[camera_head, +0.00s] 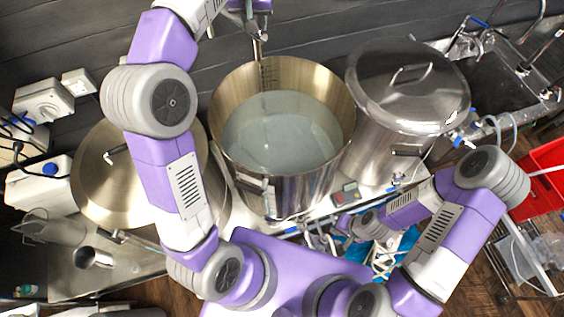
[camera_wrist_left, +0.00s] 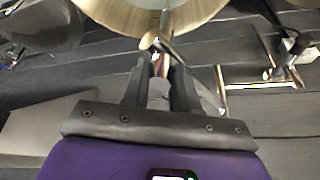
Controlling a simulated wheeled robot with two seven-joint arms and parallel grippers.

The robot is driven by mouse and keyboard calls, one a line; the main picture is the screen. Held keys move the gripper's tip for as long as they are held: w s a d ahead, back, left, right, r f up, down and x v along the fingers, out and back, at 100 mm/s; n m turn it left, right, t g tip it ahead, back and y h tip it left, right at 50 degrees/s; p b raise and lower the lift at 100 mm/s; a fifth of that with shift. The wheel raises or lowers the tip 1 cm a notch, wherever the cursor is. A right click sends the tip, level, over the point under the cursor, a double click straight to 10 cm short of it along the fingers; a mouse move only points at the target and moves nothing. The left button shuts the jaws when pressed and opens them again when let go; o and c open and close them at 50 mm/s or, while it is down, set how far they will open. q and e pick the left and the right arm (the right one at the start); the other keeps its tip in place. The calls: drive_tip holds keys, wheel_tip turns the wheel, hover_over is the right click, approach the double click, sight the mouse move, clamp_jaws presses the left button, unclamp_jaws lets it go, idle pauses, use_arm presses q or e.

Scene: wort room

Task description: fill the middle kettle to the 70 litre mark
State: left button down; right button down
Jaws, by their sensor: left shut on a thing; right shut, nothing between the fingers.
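The middle kettle (camera_head: 228,95) is a large open steel pot holding cloudy grey-blue water (camera_head: 282,132). Dark scale marks (camera_head: 268,75) show on its far inner wall above the water; the figures are too small to read. A metal tap spout (camera_head: 257,46) hangs at its far rim; I cannot tell whether water runs. My left gripper (camera_wrist_left: 160,68) is shut on a slim metal part of the tap, beyond the kettle's rim (camera_wrist_left: 98,12) in the left wrist view. My right gripper (camera_head: 345,222) is shut and empty, low in front of the kettle, partly hidden by its wrist.
A lidded kettle (camera_head: 415,85) stands to the right, another (camera_head: 85,178) to the left, partly behind my left arm. A sink (camera_head: 495,80) is at the far right, a red crate (camera_head: 545,175) below it.

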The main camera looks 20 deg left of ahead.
use_arm(q)
drive_tip(key=shift+a+r, duration=0.2)
drive_tip(key=shift+r, duration=0.05)
drive_tip(key=n, duration=0.1)
drive_tip(key=n+y, duration=0.1)
drive_tip(key=n, duration=0.1)
drive_tip(key=shift+w+d, duration=0.1)
drive_tip(key=shift+d, duration=0.1)
drive_tip(key=n+g+y, duration=0.1)
drive_tip(key=n, duration=0.1)
drive_tip(key=shift+n, duration=0.4)
drive_tip(key=c, duration=0.8)
unclamp_jaws()
drive_tip(key=shift+f, duration=0.15)
drive_tip(key=shift+d, duration=0.1)
drive_tip(key=v, duration=0.7)
drive_tip(key=shift+r, duration=0.2)
